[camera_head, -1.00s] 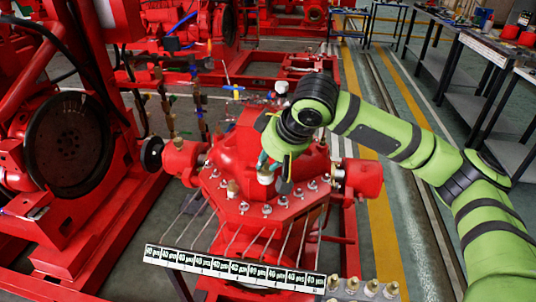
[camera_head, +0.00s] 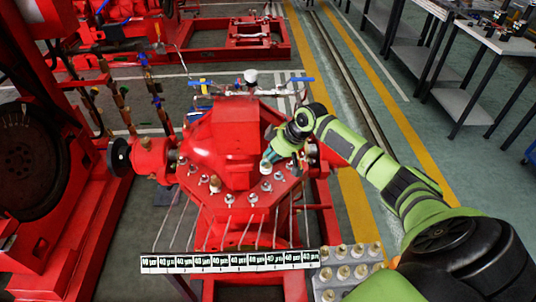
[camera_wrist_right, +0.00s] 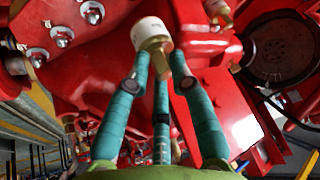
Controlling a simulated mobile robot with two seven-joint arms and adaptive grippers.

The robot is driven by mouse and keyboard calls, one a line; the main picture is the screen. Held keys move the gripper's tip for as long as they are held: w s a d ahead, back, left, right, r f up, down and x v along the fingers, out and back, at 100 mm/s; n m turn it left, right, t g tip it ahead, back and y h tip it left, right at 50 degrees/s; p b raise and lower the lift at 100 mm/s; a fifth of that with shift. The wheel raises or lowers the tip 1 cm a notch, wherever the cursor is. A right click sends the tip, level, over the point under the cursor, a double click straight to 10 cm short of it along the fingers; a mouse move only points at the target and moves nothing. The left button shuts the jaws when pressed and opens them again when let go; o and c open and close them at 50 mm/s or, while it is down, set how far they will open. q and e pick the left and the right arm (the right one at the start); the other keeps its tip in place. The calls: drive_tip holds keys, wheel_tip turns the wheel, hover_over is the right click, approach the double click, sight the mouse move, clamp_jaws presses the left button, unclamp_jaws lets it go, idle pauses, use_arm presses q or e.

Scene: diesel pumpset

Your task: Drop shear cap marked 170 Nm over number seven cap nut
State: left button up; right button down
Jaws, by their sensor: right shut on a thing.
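My right gripper (camera_head: 272,160) has its teal fingers closed around a shear cap (camera_head: 267,167) with a pale top and brass-coloured lower part. In the wrist view the fingers (camera_wrist_right: 155,70) grip this cap (camera_wrist_right: 152,35) by its brass part. The held cap is over the right part of the red flange; its clearance cannot be told. Silver cap nuts (camera_head: 253,199) line the flange edge, and some show in the wrist view (camera_wrist_right: 92,12). Another cap (camera_head: 215,184) stands on the flange at the left. The torque mark and nut numbers are unreadable. My left gripper is out of view.
A grey tray (camera_head: 318,280) with several similar caps stands at the lower right. A white strip marked 40 µm (camera_head: 228,262) lies across the front, with thin rods (camera_head: 207,232) between it and the flange. The red pump housing (camera_head: 232,140) rises behind the nuts.

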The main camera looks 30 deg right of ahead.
sight(270, 165)
drive_tip(key=shift+r+p, duration=0.15)
drive_tip(key=shift+p, duration=0.2)
drive_tip(key=shift+f+m, duration=0.3)
wheel_tip(270, 165, down, 5)
drive_tip(key=shift+r+b, duration=0.2)
drive_tip(key=shift+b, duration=1.05)
drive_tip(key=shift+f, duration=0.3)
drive_tip(key=shift+f, duration=0.1)
drive_tip(key=shift+f+b, duration=0.8)
drive_tip(key=shift+f, duration=0.6)
drive_tip(key=c, duration=1)
unclamp_jaws()
